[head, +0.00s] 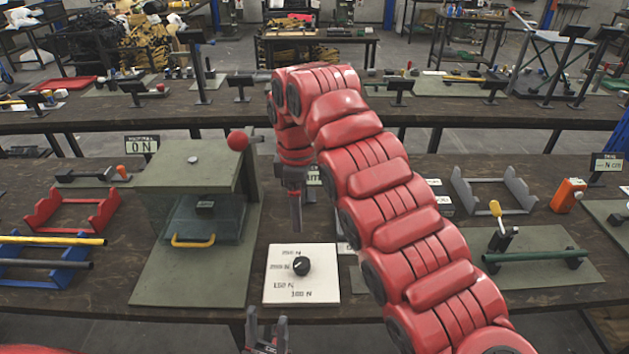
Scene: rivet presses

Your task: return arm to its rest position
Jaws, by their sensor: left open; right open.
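My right arm (395,215) is red and segmented. It rises from the lower right, bends at the top and hangs its gripper (296,215) downward. That gripper is open and seen edge-on, above and behind the white dial plate (320,290) in this view. The plate has a black knob (301,266) and printed force values in N. I see no contact between gripper and knob. My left gripper (267,335) is open and empty at the bottom edge, in front of the plate. The green press (185,175) with a red ball lever (238,141) stands left of the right gripper.
A small display (142,144) reads 0 N behind the press. A red cradle (72,213) and a blue rack (45,265) with tubes lie at left. At right are a grey cradle (495,190), an orange device (567,195) and a green tube (535,255) on a fixture.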

